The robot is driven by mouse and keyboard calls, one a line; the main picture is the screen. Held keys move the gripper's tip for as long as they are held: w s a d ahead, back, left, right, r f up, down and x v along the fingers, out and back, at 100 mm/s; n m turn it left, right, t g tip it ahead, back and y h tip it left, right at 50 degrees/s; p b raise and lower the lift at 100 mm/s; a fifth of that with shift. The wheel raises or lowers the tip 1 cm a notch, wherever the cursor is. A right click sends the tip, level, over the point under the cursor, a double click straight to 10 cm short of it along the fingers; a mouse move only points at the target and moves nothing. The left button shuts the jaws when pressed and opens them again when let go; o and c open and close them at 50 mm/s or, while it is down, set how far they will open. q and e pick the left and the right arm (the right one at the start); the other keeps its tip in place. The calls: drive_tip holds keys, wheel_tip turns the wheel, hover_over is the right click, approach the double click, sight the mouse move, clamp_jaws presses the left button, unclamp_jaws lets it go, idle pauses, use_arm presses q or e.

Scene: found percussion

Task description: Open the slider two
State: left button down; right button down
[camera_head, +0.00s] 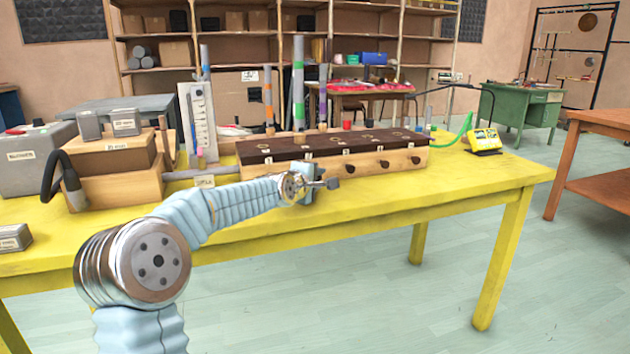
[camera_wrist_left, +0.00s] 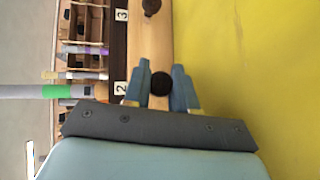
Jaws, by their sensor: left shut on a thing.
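The long wooden box (camera_head: 330,143) has a dark top with numbered white labels and a row of dark round knobs along its pale front. It stands on the yellow table in the head view. My left gripper (camera_head: 320,184) is at the box's front. In the left wrist view, the two blue fingers of my left gripper (camera_wrist_left: 160,76) are closed on the black knob of slider two (camera_wrist_left: 161,84), beside the label 2 (camera_wrist_left: 120,88). The neighbouring knob (camera_wrist_left: 151,7), by label 3, is free. My right gripper is not in view.
The yellow table (camera_head: 480,178) has bare room in front of the box. Wooden boxes (camera_head: 110,160) and grey blocks stand at left. A white upright panel (camera_head: 197,120) and coloured tubes (camera_head: 298,85) rise behind. A yellow device (camera_head: 484,140) sits at right.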

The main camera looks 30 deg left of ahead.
use_arm(q)
drive_tip(key=c, duration=1.2)
unclamp_jaws()
drive_tip(key=shift+f, duration=0.1)
drive_tip(key=b+v, duration=0.1)
drive_tip(key=v, duration=0.1)
drive_tip(key=b+v, duration=0.2)
drive_tip(key=f+b+v, duration=0.1)
drive_tip(key=b+v, duration=0.1)
drive_tip(key=shift+s+a+r, duration=0.1)
drive_tip(key=shift+s+a, duration=0.1)
drive_tip(key=shift+s, duration=0.05)
drive_tip(key=b+v, duration=0.1)
drive_tip(key=v, duration=0.1)
drive_tip(key=b+v, duration=0.4)
drive_tip(key=shift+s+d+r, duration=0.1)
drive_tip(key=shift+d+r, duration=0.15)
drive_tip(key=shift+r, duration=0.2)
drive_tip(key=shift+s+r, duration=0.25)
drive_tip(key=shift+s, duration=0.2)
